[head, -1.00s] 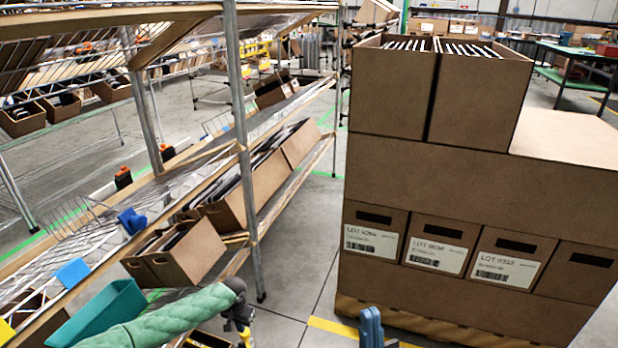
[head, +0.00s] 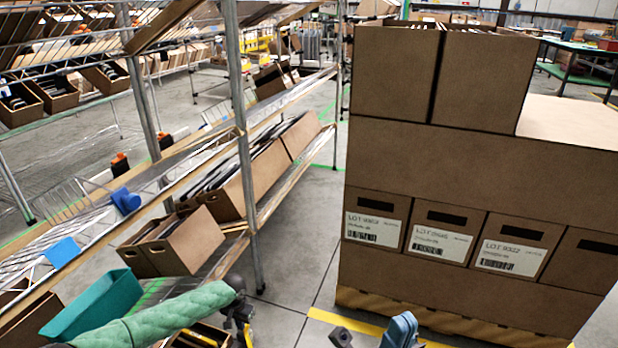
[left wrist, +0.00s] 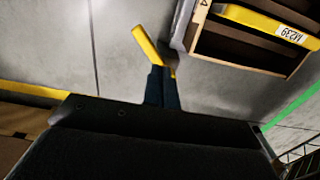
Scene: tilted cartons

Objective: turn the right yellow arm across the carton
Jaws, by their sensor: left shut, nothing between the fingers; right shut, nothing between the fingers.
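My left gripper (head: 242,322) is at the end of the green-sleeved arm at the bottom of the head view. In the left wrist view its dark fingers (left wrist: 162,90) are shut beside a short yellow arm (left wrist: 147,44) that slants up and left; I cannot tell whether they touch. A brown carton (left wrist: 240,58) with a yellow strip (left wrist: 265,18) labelled M239 lies at the upper right there. The carton (head: 183,341) is cut off at the bottom of the head view. My right gripper (head: 400,330), blue, is shut and partly cut off at the bottom edge, apart from the carton.
A stack of cartons (head: 480,155) on a pallet stands at the right. A sloped rack (head: 243,140) with tilted cartons (head: 160,243) and a teal bin (head: 92,303) fills the left. Bare floor (head: 305,215) lies between them, with a yellow floor line (head: 335,319).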

